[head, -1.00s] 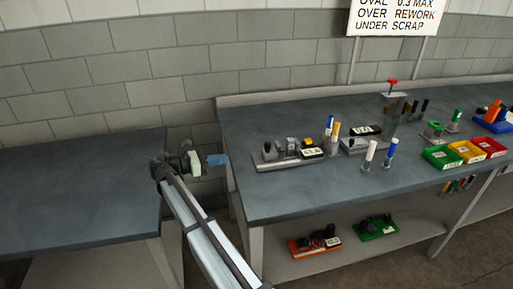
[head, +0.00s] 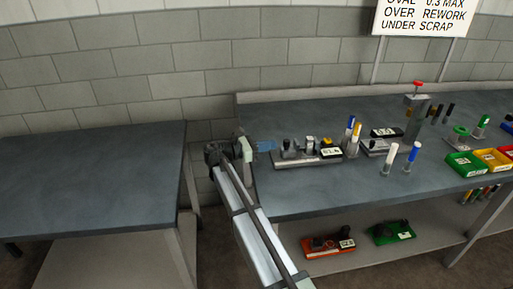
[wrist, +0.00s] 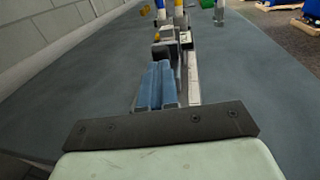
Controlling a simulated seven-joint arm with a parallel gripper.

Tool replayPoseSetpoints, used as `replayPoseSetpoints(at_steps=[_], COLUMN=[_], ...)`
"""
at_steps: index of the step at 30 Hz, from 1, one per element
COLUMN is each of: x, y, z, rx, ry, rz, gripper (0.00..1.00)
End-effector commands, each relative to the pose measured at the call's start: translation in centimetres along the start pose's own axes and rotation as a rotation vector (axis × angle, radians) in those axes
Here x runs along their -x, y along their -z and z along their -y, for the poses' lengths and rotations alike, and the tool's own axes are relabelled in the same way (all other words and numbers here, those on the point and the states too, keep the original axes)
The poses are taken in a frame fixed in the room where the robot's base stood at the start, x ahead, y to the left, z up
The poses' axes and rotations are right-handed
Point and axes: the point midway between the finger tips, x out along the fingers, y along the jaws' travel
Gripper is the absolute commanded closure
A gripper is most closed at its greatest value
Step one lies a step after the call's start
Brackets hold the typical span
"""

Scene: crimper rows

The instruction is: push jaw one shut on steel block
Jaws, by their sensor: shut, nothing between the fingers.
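A crimper unit stands on the long bench, a pale rail (head: 295,162) carrying several grey and dark blocks (head: 290,148), a yellow-topped part (head: 326,142) and a white label (head: 330,153). I cannot tell for certain which block is jaw one and which is the steel block. My gripper (head: 272,145) has blue fingers, shut and empty, at the left end of the unit. In the wrist view the blue fingers (wrist: 158,85) point along the rail (wrist: 193,80) toward a dark grey block (wrist: 162,52). Whether they touch it is unclear. The fingers hide part of the unit's near end.
Markers in holders (head: 353,140) and a second labelled unit (head: 376,147) stand to the right. Green (head: 465,166) and yellow (head: 492,158) bins lie farther right. Red and green units sit on the lower shelf. The left table (head: 90,175) is clear, with a gap between it and the bench.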

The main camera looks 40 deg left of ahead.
Motion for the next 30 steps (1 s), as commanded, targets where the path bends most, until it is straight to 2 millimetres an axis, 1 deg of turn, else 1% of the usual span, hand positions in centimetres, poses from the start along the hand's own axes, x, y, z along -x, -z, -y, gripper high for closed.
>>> replayPoseSetpoints(at_steps=[1, 3, 7, 23, 26, 30], x=[-0.7, -1.4, -2.3, -3.0, -4.0, -6.1], y=[0.0, 0.0, 0.0, 0.0, 0.0, -0.1], z=[0.1, 0.0, 0.0, 0.1, 0.3, 0.6], rx=[0.0, 0.0, 0.0, 0.0, 0.0, 0.0], ry=[0.001, 0.001, 0.001, 0.0, 0.002, 0.002], rz=[0.0, 0.0, 0.0, 0.0, 0.0, 0.0], gripper=[1.0, 1.0, 1.0, 1.0, 1.0, 1.0])
